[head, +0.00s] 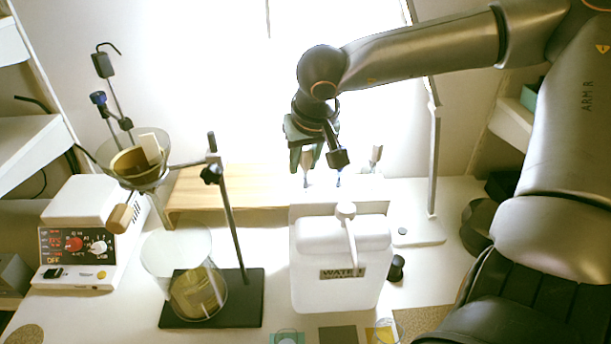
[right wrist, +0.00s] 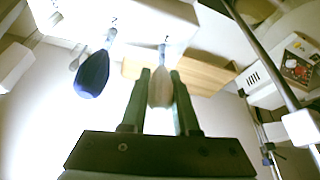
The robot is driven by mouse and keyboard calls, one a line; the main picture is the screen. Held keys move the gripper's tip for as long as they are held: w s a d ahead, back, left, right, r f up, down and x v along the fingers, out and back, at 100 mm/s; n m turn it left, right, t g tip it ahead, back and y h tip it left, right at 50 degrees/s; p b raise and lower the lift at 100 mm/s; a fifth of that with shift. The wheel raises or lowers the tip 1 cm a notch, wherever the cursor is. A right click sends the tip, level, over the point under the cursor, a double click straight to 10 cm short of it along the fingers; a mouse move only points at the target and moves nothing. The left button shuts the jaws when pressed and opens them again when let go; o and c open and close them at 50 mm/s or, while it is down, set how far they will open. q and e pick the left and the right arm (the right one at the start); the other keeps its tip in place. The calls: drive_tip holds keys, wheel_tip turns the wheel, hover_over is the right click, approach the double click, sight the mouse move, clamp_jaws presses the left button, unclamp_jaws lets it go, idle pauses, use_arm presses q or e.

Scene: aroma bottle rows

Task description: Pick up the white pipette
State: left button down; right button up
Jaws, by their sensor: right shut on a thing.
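The white pipette, with a pale cream bulb (right wrist: 160,88), is between the two green fingers of my right gripper (right wrist: 161,77) in the right wrist view. The fingers are shut on its bulb. In the head view my right gripper (head: 305,160) points down over the white rack (head: 330,193), and the pipette's thin tip points down below the bulb. I cannot tell whether the tip is still in the rack. My left gripper is not in view.
A glass funnel (head: 135,165) on a stand and a beaker (head: 180,255) are to the left.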

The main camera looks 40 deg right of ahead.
drive_tip(key=shift+r, duration=0.1)
wheel_tip(320, 180, up, 10)
drive_tip(key=shift+f+p, duration=0.1)
drive_tip(key=shift+p, duration=0.2)
idle(0.5)
